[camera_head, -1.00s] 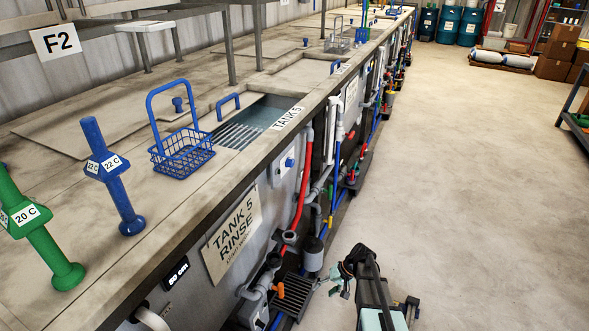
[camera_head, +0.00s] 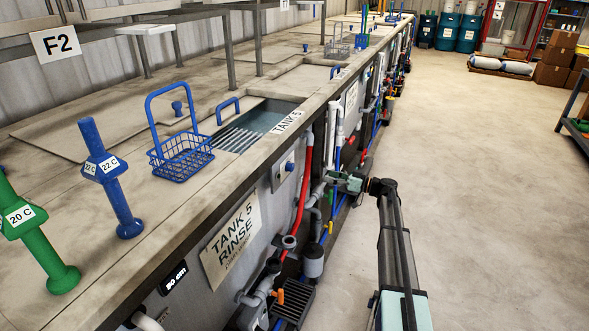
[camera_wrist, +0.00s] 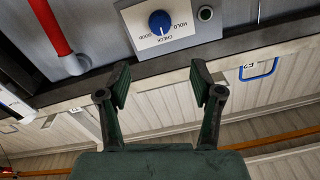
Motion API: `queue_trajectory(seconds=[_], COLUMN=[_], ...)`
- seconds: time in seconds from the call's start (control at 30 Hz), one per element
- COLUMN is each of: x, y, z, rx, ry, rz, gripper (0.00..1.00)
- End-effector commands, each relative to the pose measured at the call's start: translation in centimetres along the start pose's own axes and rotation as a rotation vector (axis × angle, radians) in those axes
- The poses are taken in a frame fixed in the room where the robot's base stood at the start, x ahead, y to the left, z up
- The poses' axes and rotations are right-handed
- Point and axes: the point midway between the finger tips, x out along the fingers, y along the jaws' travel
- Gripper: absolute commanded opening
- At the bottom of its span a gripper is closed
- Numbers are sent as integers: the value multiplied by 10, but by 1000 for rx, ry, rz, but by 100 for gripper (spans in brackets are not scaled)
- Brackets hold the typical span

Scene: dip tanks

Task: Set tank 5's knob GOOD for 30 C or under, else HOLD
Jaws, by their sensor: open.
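The tank 5 knob (camera_head: 290,166) is a blue dial on a pale panel on the tank's front wall. In the wrist view the blue knob (camera_wrist: 160,22) shows upside down with the words GOOD, CHECK and HOLD; its white mark appears to point toward CHECK. A blue post (camera_head: 110,180) near tank 5 reads 22 C, and a green post (camera_head: 33,240) to its left reads 20 C. My gripper (camera_head: 345,181) is in front of the wall, right of and slightly below the panel. In the wrist view my gripper (camera_wrist: 160,82) is open and empty, apart from the knob.
A red pipe (camera_head: 302,200) and grey pipes run close by on the wall. A blue wire basket (camera_head: 181,157) stands beside the tank 5 opening (camera_head: 255,124). The floor on the right (camera_head: 480,200) is clear.

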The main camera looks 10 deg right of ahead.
Motion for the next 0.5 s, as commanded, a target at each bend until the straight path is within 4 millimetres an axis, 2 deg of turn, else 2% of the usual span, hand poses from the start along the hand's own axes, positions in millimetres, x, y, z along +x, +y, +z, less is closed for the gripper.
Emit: queue_trajectory(seconds=[0.5], x=[99], y=[0], z=[-3], rx=[3], ry=[-2], rz=[-1], gripper=[66])
